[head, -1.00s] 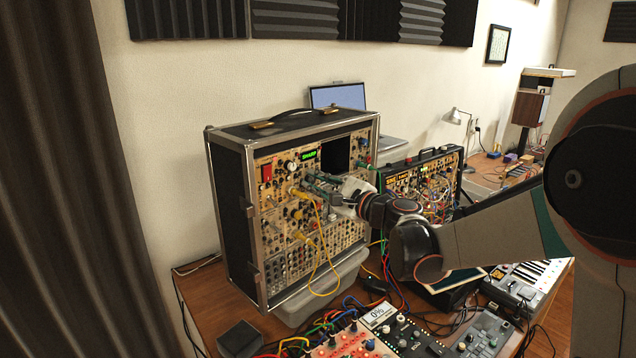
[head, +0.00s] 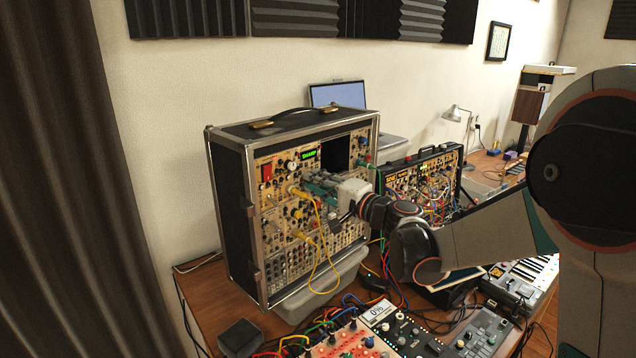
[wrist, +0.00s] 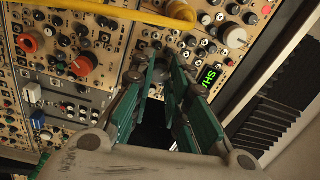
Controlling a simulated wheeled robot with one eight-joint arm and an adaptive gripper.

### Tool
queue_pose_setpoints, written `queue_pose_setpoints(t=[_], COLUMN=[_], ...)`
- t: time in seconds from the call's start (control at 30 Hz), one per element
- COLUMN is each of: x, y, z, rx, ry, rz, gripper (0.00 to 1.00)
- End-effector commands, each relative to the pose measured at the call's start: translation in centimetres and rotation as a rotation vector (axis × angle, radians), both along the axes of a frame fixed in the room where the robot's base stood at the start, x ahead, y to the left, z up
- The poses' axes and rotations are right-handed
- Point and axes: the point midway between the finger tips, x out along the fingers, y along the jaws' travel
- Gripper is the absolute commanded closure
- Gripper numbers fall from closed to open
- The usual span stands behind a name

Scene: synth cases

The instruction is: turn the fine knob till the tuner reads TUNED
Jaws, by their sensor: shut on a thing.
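The tuner display (head: 309,155) glows green near the top of the large synth case and reads SHARP. In the wrist view the tuner display (wrist: 212,77) is turned and partly covered by a finger, with only its first letters showing. My gripper (head: 308,181) reaches the panel just below the tuner. In the wrist view my gripper (wrist: 163,68) has its green fingers converging at the panel, shut on a small knob. That knob is mostly hidden between the fingertips, and its marking and pointer cannot be read.
Yellow patch cables (head: 318,240) hang in front of the panel, and one yellow cable (wrist: 130,9) crosses near my fingers. Other knobs sit close around the fingertips. A smaller synth case (head: 425,185) with many cables stands to the right.

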Motion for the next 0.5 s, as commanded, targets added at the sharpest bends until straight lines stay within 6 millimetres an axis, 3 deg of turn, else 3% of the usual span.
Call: queue_pose_setpoints(t=[0.5], x=[-0.07], y=[0.03], z=[-0.13], rx=[-0.037], ry=[-0.032], rz=[0.001], gripper=[1.00])
